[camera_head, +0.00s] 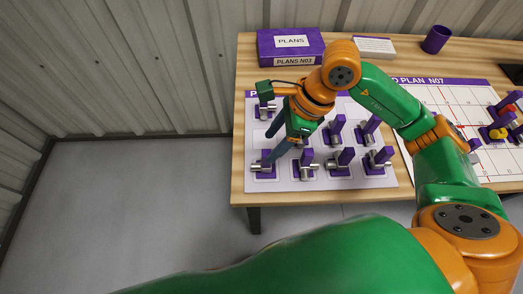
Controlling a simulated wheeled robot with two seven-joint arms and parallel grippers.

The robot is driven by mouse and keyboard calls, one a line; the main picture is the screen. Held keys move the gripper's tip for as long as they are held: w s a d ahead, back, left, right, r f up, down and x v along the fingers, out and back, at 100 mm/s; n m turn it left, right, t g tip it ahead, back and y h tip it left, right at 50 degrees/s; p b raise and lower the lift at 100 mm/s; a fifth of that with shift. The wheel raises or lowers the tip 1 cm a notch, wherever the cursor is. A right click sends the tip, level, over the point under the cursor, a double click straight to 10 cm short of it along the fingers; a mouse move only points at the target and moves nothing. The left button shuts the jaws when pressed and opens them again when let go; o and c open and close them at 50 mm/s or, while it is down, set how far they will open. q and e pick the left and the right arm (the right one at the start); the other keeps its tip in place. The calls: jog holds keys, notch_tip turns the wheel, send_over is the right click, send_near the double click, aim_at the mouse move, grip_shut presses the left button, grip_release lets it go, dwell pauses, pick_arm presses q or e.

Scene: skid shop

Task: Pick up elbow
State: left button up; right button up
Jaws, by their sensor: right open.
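Several small metal fittings with purple blocks stand in rows on a white parts mat (312,183); I cannot tell for sure which one is the elbow. One fitting with a purple block (266,168) is at the front left of the mat, by the fingertips of my right gripper (269,149). My right gripper is open and empty, with its blue-grey fingers pointing down and left over the mat's left side. Whether a fingertip touches that fitting is unclear. My right wrist hides part of the back row. My left gripper is not in view.
The wooden table (240,140) also holds a purple plans box (290,45), a white card (374,46), a purple cup (436,39) and a plan board (443,95) with purple, red and yellow parts on its right. A corrugated wall stands behind. The floor left is clear.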

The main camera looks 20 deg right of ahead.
aim_at(264, 160)
jog(key=f, duration=0.1)
jog(key=f+p, duration=0.1)
jog(key=f, duration=0.1)
jog(key=shift+s+a+f+p, duration=0.25)
jog(key=shift+s+a+p, duration=0.05)
jog(key=shift+a+p, duration=0.1)
jog(key=x, duration=0.3)
jog(key=shift+w+d, duration=0.15)
jog(key=shift+w, duration=0.05)
jog(key=shift+w+f, duration=0.1)
jog(key=shift+f, duration=0.05)
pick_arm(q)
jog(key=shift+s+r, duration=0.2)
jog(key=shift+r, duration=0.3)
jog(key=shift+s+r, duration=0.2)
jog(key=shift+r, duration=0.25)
pick_arm(e)
grip_shut()
